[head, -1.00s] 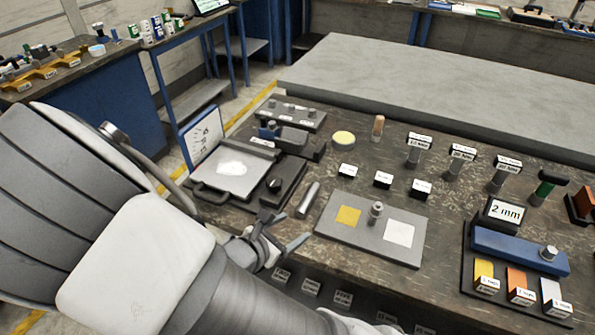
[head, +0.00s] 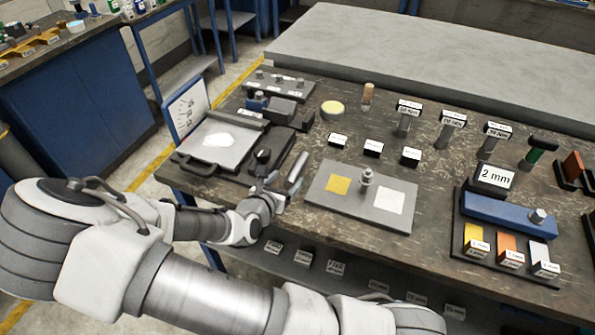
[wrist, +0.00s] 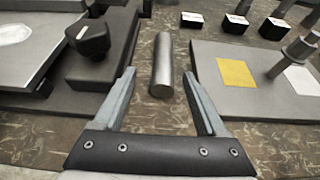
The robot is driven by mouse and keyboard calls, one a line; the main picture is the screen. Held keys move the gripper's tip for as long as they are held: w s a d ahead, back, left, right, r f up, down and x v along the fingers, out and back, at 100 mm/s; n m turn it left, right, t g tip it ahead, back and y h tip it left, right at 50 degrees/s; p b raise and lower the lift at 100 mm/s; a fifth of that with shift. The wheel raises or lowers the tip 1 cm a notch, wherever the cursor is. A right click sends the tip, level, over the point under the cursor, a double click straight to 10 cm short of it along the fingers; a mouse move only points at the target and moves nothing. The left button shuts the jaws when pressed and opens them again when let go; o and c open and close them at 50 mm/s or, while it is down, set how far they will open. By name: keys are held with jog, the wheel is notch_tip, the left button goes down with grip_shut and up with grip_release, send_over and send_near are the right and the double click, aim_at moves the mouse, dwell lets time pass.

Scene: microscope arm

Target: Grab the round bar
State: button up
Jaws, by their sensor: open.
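The round bar (head: 298,167) is a short grey metal cylinder lying on the dark worktable, between a black fixture and a grey plate. In the wrist view the bar (wrist: 162,66) lies lengthwise ahead, its near end between the tips of my fingers. My gripper (head: 279,186) is at the table's front edge, at the near end of the bar. In the wrist view my gripper (wrist: 159,78) is open, with a finger on each side of the bar and a gap to both. Nothing is held.
Left of the bar is a black fixture with a knob (wrist: 91,38). To the right is a grey plate (head: 325,199) with a yellow square, a white square and a metal post. Small labelled black blocks (head: 373,149) stand behind. A blue bar fixture (head: 505,216) is at right.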

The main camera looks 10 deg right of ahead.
aim_at(294, 173)
jog(key=shift+d+b+x, duration=0.25)
jog(key=shift+b+x, duration=0.3)
jog(key=shift+x, duration=2.4)
jog(key=shift+s+r, duration=0.1)
jog(key=shift+r, duration=0.1)
grip_shut()
